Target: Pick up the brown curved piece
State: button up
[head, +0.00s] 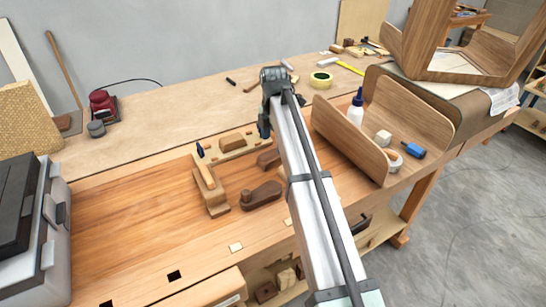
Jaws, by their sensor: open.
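Several brown curved things show, and I cannot tell for sure which one the task means. A wide U-shaped bent wood piece (343,137) stands on the right of the bench, its two sides rising from a curved base. A larger bent wood frame (456,62) stands behind it at the far right. A small dark brown rounded piece (261,195) lies on the bench left of my arm. Another dark brown piece (268,159) lies just behind it, partly covered by my arm. My arm reaches up across the middle of the bench. I cannot make out my gripper's fingers.
Wooden tools (211,193), a yellow-green tape roll (321,79), a red sander (103,104) and a grey case (55,228) are around. The bench front left (130,240) is clear.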

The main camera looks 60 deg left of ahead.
aim_at(273, 154)
notch_tip(273, 154, down, 5)
jog(key=shift+s, duration=0.15)
jog(key=c, duration=1.1)
jog(key=shift+r, duration=0.1)
notch_tip(273, 154, up, 10)
jog(key=f, duration=0.1)
jog(key=shift+m, duration=0.4)
jog(key=s+a, duration=0.3)
jog(key=a, duration=0.1)
jog(key=s+a+r, duration=0.1)
jog(key=s+a, duration=0.2)
jog(key=a, duration=0.1)
jog(key=s+a+r, duration=0.1)
jog(key=s+a, duration=0.2)
jog(key=shift+s+a, duration=0.15)
jog(key=shift+a, duration=0.25)
